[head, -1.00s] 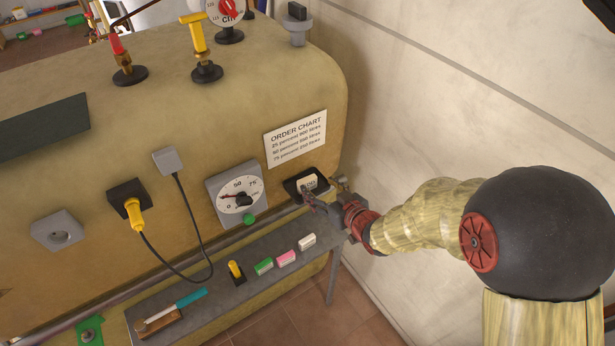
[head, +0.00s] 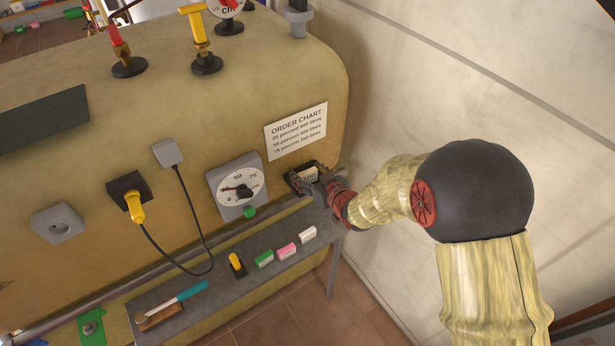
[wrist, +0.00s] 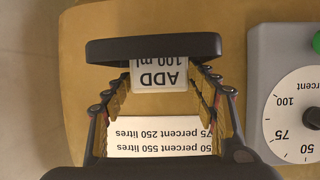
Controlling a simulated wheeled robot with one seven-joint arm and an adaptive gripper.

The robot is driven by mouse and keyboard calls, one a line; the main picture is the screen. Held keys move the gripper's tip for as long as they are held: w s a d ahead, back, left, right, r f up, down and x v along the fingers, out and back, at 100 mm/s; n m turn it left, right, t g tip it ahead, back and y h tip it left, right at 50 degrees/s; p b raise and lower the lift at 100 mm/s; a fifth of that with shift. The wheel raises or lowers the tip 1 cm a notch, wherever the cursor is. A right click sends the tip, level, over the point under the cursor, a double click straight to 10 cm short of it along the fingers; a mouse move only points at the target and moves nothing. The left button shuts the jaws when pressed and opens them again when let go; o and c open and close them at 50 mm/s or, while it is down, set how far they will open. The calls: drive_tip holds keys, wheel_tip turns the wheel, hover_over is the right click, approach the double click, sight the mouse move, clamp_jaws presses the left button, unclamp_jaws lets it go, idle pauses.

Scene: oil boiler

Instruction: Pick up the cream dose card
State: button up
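A small white or cream block-like card (head: 307,234) lies on the grey shelf (head: 205,270), at the right end of a row with a pink one (head: 287,251) and a green one (head: 264,259). A pale label or card reading "ADD 100 ml" (wrist: 160,77) shows upside down at a black holder (wrist: 152,48) on the boiler front. My gripper (head: 318,184) is in front of that holder, above the shelf's right end. In the wrist view its fingers (wrist: 161,88) are apart, one on each side of the pale piece. Contact cannot be told.
The order chart (head: 296,131) is above the holder. A gauge (head: 237,189) with a green button sits left of it. A yellow-handled item (head: 236,264) and a teal-handled brush (head: 172,305) are on the shelf. The wall (head: 440,110) stands close on the right.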

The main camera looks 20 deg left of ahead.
drive_tip(key=shift+c, duration=1.2)
drive_tip(key=c, duration=0.4)
